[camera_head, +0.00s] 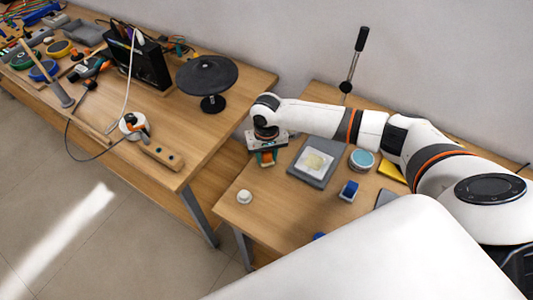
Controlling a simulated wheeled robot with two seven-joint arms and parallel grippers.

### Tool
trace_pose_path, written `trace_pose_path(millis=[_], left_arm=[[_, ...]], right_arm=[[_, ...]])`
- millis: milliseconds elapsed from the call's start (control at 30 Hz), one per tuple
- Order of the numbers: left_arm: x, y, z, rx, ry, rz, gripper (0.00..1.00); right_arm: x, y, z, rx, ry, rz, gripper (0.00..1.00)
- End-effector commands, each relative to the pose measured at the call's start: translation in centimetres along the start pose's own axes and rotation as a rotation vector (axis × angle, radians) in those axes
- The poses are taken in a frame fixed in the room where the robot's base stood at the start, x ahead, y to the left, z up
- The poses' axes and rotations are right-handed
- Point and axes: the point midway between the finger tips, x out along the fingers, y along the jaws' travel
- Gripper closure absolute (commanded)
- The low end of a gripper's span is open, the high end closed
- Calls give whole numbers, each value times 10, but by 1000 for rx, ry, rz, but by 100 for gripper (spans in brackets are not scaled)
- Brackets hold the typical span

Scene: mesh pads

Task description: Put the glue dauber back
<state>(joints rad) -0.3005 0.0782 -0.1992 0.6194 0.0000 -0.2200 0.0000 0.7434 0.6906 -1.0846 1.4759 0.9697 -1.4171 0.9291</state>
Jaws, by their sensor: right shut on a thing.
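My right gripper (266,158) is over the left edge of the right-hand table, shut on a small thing. I take this to be the glue dauber, but it is mostly hidden by the fingers and too small to make out. A round tub with a teal top (361,159) stands to the right, apart from the gripper. Between them lies a grey tray (304,178) with a pale mesh pad (315,163) on it. My left gripper is not in view.
A white round piece (245,196) sits near the right-hand table's front left edge. A blue block (348,190) and a yellow pad (391,172) lie on the right. The left-hand workbench (215,133) holds a dark round stand (207,77) and tools. Wood is bare around the tray's front.

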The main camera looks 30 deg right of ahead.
Motion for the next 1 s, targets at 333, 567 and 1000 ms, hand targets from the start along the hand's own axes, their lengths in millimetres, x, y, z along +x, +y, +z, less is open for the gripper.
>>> trace_pose_path(millis=[333,567,1000], left_arm=[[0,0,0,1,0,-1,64],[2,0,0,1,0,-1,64],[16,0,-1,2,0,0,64]], right_arm=[[0,0,0,0,0,0,43],[-11,1,1,-1,-3,3,43],[-99,0,1,0,-3,3,43]])
